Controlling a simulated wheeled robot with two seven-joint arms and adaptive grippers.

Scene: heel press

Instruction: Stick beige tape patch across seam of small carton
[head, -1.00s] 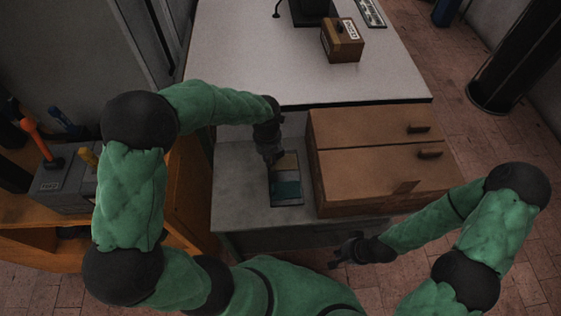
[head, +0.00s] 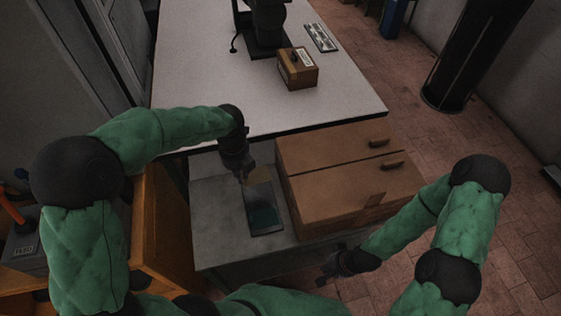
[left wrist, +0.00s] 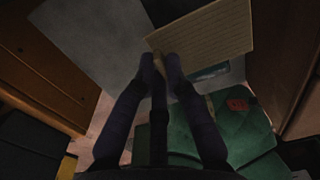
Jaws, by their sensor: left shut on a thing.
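My left gripper (head: 242,178) is over the dark tray beside the large brown carton. In the left wrist view, the left gripper (left wrist: 162,62) is shut on the edge of a beige tape patch (left wrist: 212,35), which spreads out beyond the fingertips. In the head view the patch is hard to make out. The large brown carton (head: 325,152) has a dark seam across its top and two dark handles. A smaller brown carton (head: 297,77) with a white label stands on the pale table. My right gripper (head: 335,270) is in front of the large carton, apart from it; its fingers are too dark to read.
The dark tray (head: 250,222) with a teal area lies on the grey lower surface (head: 215,235), left of the large carton. The pale table (head: 200,75) is behind, with a dark device (head: 268,25) on it. An orange cabinet (head: 165,225) stands close on the left.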

